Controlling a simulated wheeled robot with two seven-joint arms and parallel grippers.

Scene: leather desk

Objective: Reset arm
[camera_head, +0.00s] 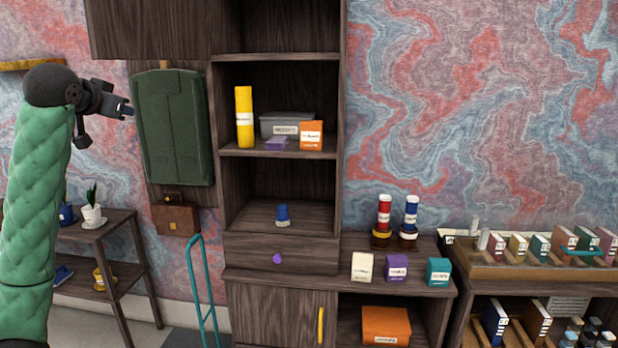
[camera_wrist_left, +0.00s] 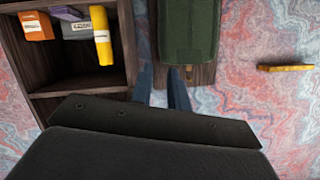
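My left arm, with green quilted padding, rises along the left side of the head view. Its black gripper (camera_head: 126,108) is held up in the air, pointing right, in front of the wall and near the left edge of a dark green hanging case. In the left wrist view the two dark blue fingers of my left gripper (camera_wrist_left: 162,82) stand apart with nothing between them. My right arm and gripper do not show in either view.
The green case (camera_head: 172,128) hangs beside a tall wooden shelf unit (camera_head: 281,153) holding a yellow cylinder (camera_head: 244,117) and boxes. A brown case (camera_head: 176,217) and blue hand-truck frame (camera_head: 203,285) are below. A wooden wall shelf (camera_wrist_left: 286,68) is nearby.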

